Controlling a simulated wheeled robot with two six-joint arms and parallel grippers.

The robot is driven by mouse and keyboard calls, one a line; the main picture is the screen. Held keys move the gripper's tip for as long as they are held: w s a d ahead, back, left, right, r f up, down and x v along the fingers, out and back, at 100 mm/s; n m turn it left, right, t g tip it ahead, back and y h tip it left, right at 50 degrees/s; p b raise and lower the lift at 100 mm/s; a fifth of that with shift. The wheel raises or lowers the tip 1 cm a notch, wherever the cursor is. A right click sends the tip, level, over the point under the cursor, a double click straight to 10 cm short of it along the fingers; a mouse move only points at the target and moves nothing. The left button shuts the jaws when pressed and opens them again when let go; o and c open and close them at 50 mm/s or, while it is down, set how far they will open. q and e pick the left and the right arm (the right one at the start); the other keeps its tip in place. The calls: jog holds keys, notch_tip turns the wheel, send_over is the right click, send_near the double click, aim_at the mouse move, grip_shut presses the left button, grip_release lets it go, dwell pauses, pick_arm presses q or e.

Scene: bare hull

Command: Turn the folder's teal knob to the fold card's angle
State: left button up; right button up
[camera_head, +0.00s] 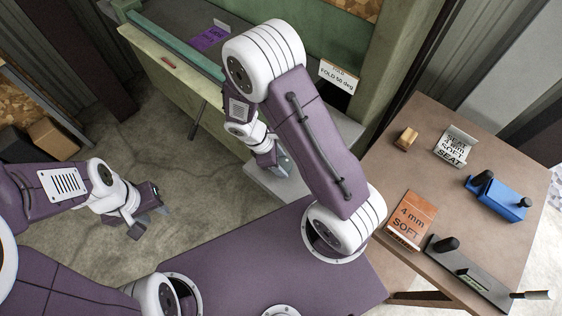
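The folder is a green machine (285,45) at the top, with a teal bar (172,45) along its front. I cannot make out the teal knob; my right arm covers part of the folder. My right gripper (283,166) points down in front of the folder's lower right side, and its fingers are too small and partly hidden to judge. My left gripper (151,221) is over the bare floor at the left, fingers apart and empty.
A purple piece (209,39) lies on the folder. The wooden table (385,165) at the right holds an orange "4 mm SOFT" card (411,216), a "SEAT" card (455,147), a wooden block (406,138), a blue tool (503,200) and a grey tool (485,287).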

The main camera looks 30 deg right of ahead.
jog(key=c, duration=0.4)
